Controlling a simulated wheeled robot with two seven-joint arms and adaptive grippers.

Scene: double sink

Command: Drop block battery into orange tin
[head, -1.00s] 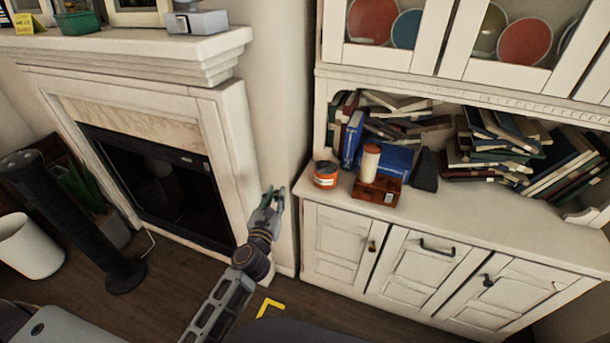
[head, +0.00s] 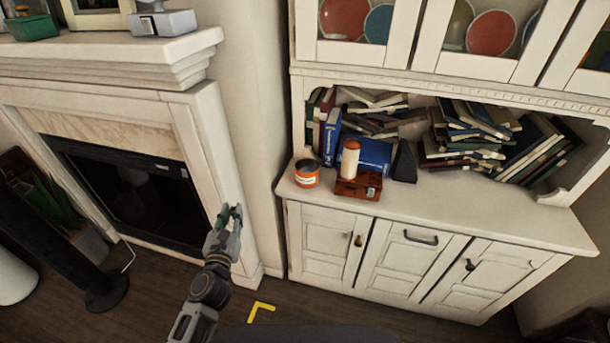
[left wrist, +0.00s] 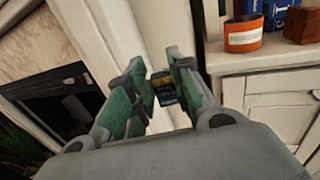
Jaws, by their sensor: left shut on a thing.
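The orange tin (head: 307,173) stands on the left end of the white cabinet's counter, with a dark top. It also shows at the upper right of the left wrist view (left wrist: 243,36). My left gripper (head: 231,212) is in front of the fireplace's right pillar, lower than the tin and to its left. It is shut on a small dark block battery (left wrist: 164,88), seen between its green finger pads in the left wrist view. In the head view the fingers hide the battery. My right gripper is not in view.
A reddish-brown box (head: 358,187) with a pale cylinder (head: 349,158) stands right of the tin. Books (head: 470,130) fill the shelf behind. The cabinet counter (head: 470,205) is clear toward the right. The fireplace (head: 125,185) is at the left.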

